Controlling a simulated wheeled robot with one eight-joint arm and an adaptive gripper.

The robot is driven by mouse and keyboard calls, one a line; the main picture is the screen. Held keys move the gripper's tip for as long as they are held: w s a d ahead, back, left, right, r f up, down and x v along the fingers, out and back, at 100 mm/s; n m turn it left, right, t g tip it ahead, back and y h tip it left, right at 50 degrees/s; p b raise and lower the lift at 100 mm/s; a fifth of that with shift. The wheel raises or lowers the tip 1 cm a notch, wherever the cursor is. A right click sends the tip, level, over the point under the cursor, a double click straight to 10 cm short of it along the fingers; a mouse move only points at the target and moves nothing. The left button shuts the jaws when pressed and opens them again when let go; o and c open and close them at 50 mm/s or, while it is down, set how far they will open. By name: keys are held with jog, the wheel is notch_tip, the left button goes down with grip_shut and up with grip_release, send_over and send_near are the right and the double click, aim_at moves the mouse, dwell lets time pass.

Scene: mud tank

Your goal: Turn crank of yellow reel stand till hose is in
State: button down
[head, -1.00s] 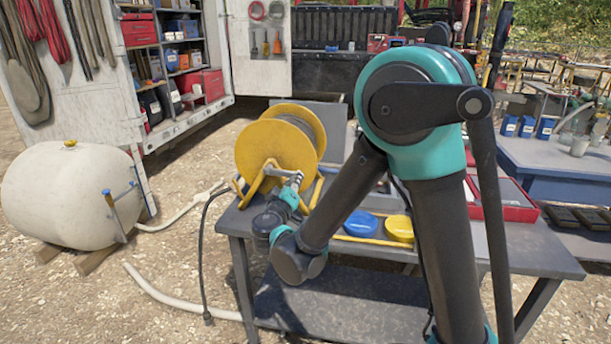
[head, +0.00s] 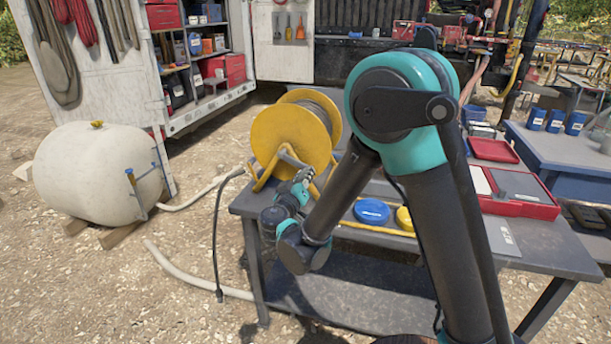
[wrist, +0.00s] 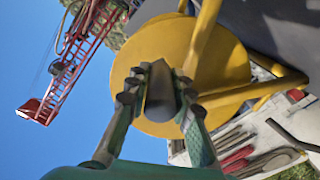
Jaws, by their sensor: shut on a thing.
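The yellow reel stand (head: 265,138) stands at the left end of the grey table, its round drum face toward me. My gripper (head: 306,176) is low in front of the drum, partly hidden by my own arm. In the wrist view my gripper (wrist: 160,92) is shut around the dark, cylindrical crank handle (wrist: 160,103), with the yellow drum behind it. A grey bar (head: 290,158) shows near the drum's lower middle. The dark hose (head: 216,235) runs from the stand over the table's left edge and hangs down, its end close to the gravel.
A blue lid (head: 371,211) and a yellow lid (head: 404,218) lie on the table right of the stand, near a red case (head: 515,190). A white tank (head: 90,170) and a pale ground hose (head: 185,275) are at the left.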

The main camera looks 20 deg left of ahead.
jog(key=shift+a, duration=0.1)
jog(key=c, duration=1.3)
grip_release()
jog(key=s, duration=1.2)
